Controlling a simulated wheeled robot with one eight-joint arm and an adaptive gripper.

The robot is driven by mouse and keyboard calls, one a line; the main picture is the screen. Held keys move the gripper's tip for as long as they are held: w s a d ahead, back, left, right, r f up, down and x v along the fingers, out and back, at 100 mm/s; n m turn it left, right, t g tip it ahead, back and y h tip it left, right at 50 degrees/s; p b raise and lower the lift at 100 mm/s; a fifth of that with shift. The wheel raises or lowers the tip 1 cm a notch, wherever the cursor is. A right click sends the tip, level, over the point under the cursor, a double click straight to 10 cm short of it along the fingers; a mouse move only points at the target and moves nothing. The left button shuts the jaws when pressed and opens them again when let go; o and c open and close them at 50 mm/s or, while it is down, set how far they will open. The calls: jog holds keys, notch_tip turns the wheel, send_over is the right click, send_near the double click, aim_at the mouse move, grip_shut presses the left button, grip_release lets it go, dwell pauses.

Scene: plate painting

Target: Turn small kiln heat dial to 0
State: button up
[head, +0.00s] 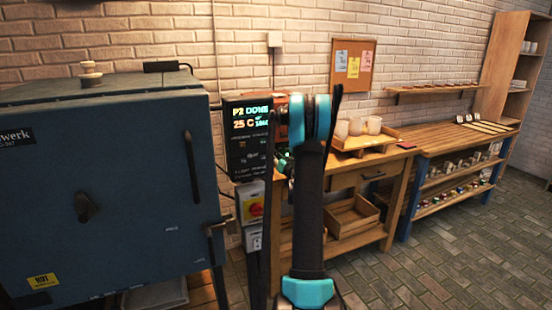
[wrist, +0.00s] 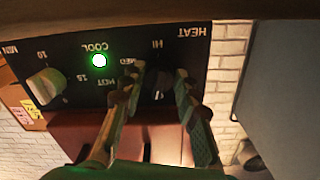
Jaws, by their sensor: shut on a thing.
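In the wrist view, which shows the labels upside down, a black control panel (wrist: 85,75) has a dark heat dial (wrist: 158,88) under the HI and HEAT labels. My gripper (wrist: 157,78) has one finger on each side of this dial and is shut on it. The fingers hide most of the dial and part of its scale, so I cannot read its exact setting. In the head view my arm hides most of the small kiln, and the gripper is hard to make out there.
A pale MIN dial (wrist: 44,86) and a lit green COOL lamp (wrist: 99,61) are on the same panel. In the head view a large blue kiln (head: 110,180) stands at left, beside a display box (head: 248,150) reading 25 C. A wooden workbench (head: 345,180) holds a tray of cups.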

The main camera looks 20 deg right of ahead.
jog(key=shift+n, duration=1.5)
jog(key=o, duration=1.1)
jog(key=shift+o, duration=0.2)
jog(key=shift+s, duration=0.1)
jog(key=s, duration=1.1)
jog(key=shift+s+d, duration=0.25)
jog(key=shift+s, duration=0.15)
